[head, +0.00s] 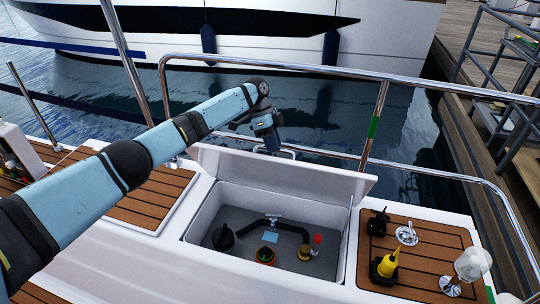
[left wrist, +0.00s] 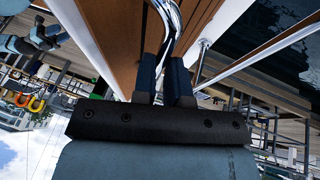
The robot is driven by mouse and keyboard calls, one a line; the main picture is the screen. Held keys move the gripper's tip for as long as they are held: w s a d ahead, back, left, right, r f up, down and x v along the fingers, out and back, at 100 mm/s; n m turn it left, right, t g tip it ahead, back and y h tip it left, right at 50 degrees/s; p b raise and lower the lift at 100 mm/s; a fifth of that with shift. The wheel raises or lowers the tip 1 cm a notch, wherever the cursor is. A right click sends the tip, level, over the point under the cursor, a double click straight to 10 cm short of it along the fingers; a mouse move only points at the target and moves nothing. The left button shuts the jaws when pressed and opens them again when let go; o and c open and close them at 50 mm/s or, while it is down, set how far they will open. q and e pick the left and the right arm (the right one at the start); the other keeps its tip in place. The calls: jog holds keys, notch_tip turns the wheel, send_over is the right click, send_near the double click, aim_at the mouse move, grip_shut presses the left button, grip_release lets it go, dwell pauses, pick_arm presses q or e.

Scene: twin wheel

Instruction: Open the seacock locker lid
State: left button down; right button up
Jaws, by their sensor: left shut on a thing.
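The seacock locker lid (head: 300,178) is a white panel. It stands raised along the far side of the open locker (head: 208,205), tilted up toward the rail. My left gripper (head: 270,146) is at the lid's top edge, shut on its chrome handle (head: 285,153). In the left wrist view, my left gripper's dark fingers (left wrist: 164,84) close around the shiny handle (left wrist: 168,25). Inside the locker are a black pipe, a blue tag (head: 270,237), a red knob (head: 318,239) and other fittings. My right gripper is not in view.
A chrome rail (head: 300,72) runs behind the lid, with water beyond. On the teak panel (head: 428,240) at right are a yellow bottle (head: 388,263), a dark item (head: 378,222) and a white-topped fitting (head: 472,264). Another teak hatch (head: 155,198) lies left of the locker.

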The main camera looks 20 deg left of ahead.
pick_arm(q)
jog(key=shift+w+f, duration=0.15)
jog(key=shift+f, duration=0.05)
jog(key=c, duration=1.4)
grip_release()
jog(key=shift+f, duration=0.1)
jog(key=shift+o, duration=1.2)
jog(key=shift+w+f, duration=0.15)
jog(key=shift+w, duration=0.1)
jog(key=v, duration=1.4)
jog(key=shift+d, duration=0.1)
jog(key=shift+c, duration=0.3)
